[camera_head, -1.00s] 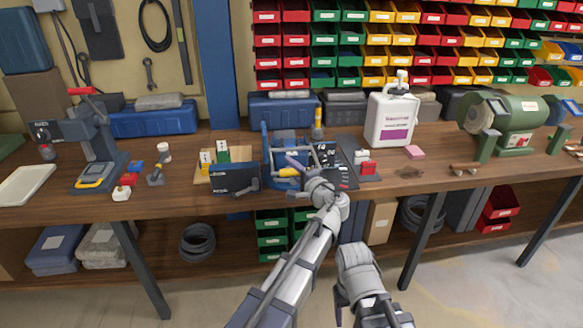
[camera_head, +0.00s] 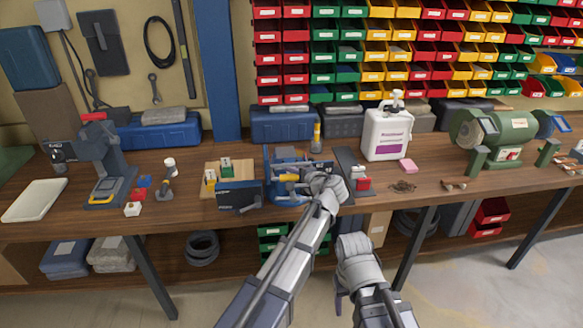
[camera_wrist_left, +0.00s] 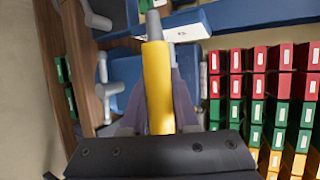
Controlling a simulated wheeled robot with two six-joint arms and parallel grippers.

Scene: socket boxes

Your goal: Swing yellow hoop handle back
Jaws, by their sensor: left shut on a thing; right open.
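The yellow grip of the hoop handle (camera_wrist_left: 157,85) runs upright through the middle of the left wrist view, with a grey metal end above it. My left gripper (camera_wrist_left: 155,118) is shut around this grip, one purple-grey finger on each side. In the head view the blue socket box (camera_head: 272,181) stands on the bench, and the yellow grip (camera_head: 290,178) shows small in front of it. My left gripper (camera_head: 308,183) is at the box's right side, its wrist hiding part of the box. My right gripper (camera_head: 339,292) hangs open and empty below the bench's front edge.
A dark blue box (camera_head: 238,196) stands just left of the socket box. A screwdriver with a yellow handle (camera_head: 316,135) stands behind. A dark mat (camera_head: 346,160) with small red and white parts and a white jug (camera_head: 386,135) are to the right.

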